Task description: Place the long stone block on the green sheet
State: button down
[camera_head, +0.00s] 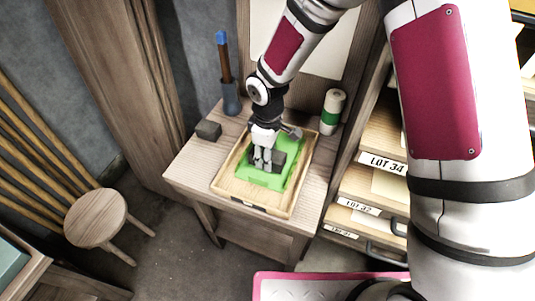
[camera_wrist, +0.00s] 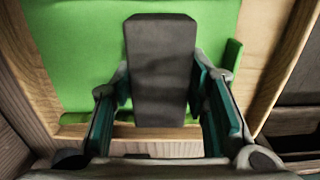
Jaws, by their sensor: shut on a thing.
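The long stone block (camera_head: 277,158) is dark grey and lies between the fingers of my gripper (camera_head: 263,160). In the wrist view the block (camera_wrist: 161,60) runs lengthwise away from me, with the gripper fingers (camera_wrist: 163,92) closed on its two sides. The green sheet (camera_head: 256,178) lies in a shallow wooden tray on the table. It also shows under and around the block in the wrist view (camera_wrist: 80,60). The block is over the sheet; I cannot tell whether it touches it. The fingers hide part of the block in the head view.
The wooden tray (camera_head: 226,184) has a raised rim around the sheet. On the small table (camera_head: 190,168) stand a dark grey block (camera_head: 208,130), a holder with a blue-topped tool (camera_head: 231,98) and a green-and-white can (camera_head: 332,112). Labelled drawers (camera_head: 372,182) stand close on the right.

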jog(key=shift+f, duration=0.2)
jog(key=c, duration=0.9)
grip_release()
jog(key=shift+c, duration=0.2)
notch_tip(320, 180, up, 12)
jog(key=shift+r, duration=0.15)
